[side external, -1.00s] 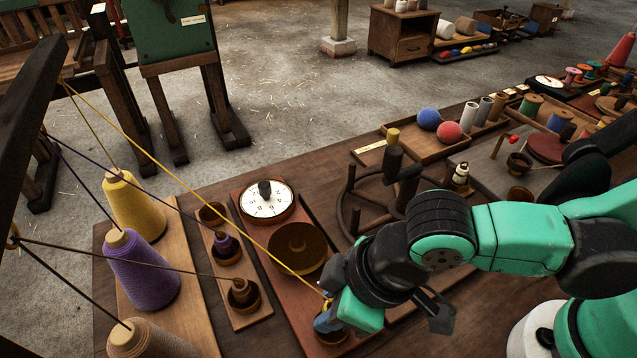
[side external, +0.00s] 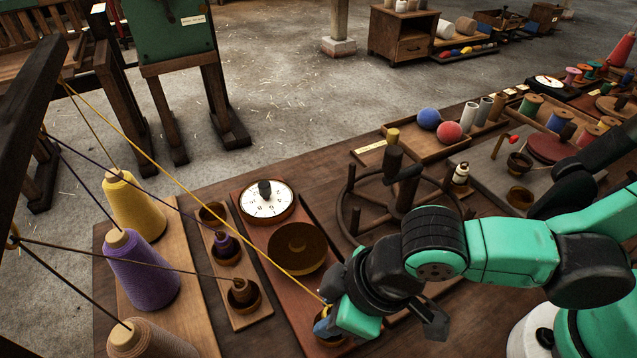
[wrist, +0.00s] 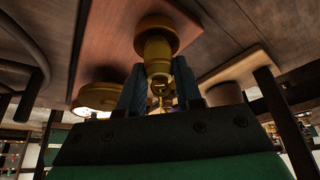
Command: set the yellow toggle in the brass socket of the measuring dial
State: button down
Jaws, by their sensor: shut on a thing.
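My gripper (side external: 324,322) is at the near end of the reddish-brown board (side external: 240,207), with its blue fingers low over a round socket (side external: 334,342). In the wrist view the fingers (wrist: 160,92) are shut on the yellow toggle (wrist: 158,52). The toggle's far end overlaps the round brass socket (wrist: 168,24); whether it is seated inside I cannot tell. In the side view my gripper hides most of the toggle and socket. A yellow cord (side external: 200,188) runs taut to the gripper. The white measuring dial (side external: 265,208) is at the board's far end.
A brass drum (side external: 297,248) stands between dial and socket. Left of the board is a wooden strip (side external: 215,262) with cups holding purple (side external: 225,246) and brown (side external: 241,291) toggles. Yarn cones (side external: 142,270) stand further left. A dark wooden reel (side external: 385,195) stands behind my arm.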

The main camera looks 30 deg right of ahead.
jog(key=shift+f, duration=0.35)
dwell(0.4)
jog(key=shift+c, duration=0.5)
grip_release()
jog(key=shift+r, duration=4.05)
